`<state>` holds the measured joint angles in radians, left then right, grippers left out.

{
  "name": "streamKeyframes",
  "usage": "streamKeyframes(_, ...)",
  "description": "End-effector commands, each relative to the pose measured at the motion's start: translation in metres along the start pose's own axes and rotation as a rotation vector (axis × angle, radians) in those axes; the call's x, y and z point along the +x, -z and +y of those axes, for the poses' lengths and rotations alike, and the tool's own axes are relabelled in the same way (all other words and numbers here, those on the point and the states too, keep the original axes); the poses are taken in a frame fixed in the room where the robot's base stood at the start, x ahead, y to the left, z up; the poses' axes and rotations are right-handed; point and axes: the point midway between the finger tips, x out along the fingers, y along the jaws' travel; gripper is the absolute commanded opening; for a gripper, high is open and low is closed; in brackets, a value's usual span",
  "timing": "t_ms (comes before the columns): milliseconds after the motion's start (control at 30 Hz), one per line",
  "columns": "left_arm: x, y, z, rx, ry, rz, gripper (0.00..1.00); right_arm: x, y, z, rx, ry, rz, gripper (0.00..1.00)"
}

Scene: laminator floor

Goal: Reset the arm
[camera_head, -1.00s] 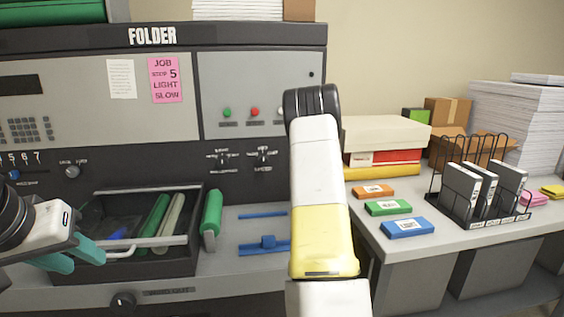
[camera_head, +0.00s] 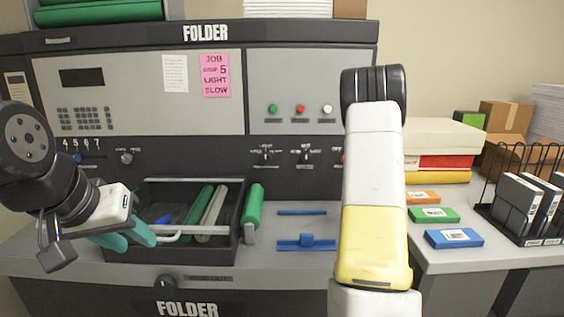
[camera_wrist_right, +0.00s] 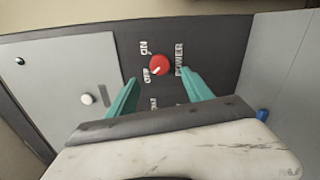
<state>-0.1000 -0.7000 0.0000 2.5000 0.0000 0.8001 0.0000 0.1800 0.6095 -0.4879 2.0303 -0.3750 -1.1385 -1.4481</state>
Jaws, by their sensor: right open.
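My right arm (camera_head: 375,190) rises through the middle of the head view, white with a yellow band and a black joint at its top; its gripper is hidden there. In the right wrist view my right gripper (camera_wrist_right: 157,92) is open and empty, its teal fingers apart on either side of a red power knob (camera_wrist_right: 159,65) on the dark panel. The knob's white mark is toward OFF. My left gripper (camera_head: 140,236) is at the left in the head view, teal fingers over the front left of the drawer. Whether its fingers are apart is hard to tell.
The black drawer (camera_head: 120,252) stands open with green and grey rollers inside. A green roller (camera_head: 254,206) and blue parts (camera_head: 306,243) lie to its right. On the right table are orange, green and blue boxes (camera_head: 454,238) and a wire rack (camera_head: 500,208).

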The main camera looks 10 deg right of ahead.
Motion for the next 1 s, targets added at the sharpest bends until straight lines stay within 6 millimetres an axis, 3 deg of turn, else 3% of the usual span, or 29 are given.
streamKeyframes(133, 0.000, 0.000, 0.000, 0.000, 0.000, 0.000, 0.36, -0.003, 0.003, 0.012, 0.067, 0.022, -0.010, 0.59)
streamKeyframes(267, 0.000, 0.000, 0.000, 0.000, 0.000, 0.000, 0.36, -0.017, 0.015, 0.040, 0.271, 0.100, -0.033, 0.59)
streamKeyframes(467, 0.000, 0.000, 0.000, 0.000, 0.000, 0.000, 0.36, -0.075, 0.060, 0.085, 0.712, 0.304, -0.062, 0.59)
streamKeyframes(567, 0.000, 0.000, 0.000, 0.000, 0.000, 0.000, 0.36, -0.118, 0.089, 0.103, 0.913, 0.423, -0.075, 0.59)
streamKeyframes(767, 0.000, 0.000, 0.000, 0.000, 0.000, 0.000, 0.36, -0.228, 0.149, 0.124, 1.245, 0.692, -0.126, 0.59)
streamKeyframes(900, 0.000, 0.000, 0.000, 0.000, 0.000, 0.000, 0.36, -0.317, 0.181, 0.126, 1.403, 0.886, -0.201, 0.59)
streamKeyframes(1000, 0.000, 0.000, 0.000, 0.000, 0.000, 0.000, 0.36, -0.371, 0.195, 0.122, 1.470, 0.995, -0.267, 0.59)
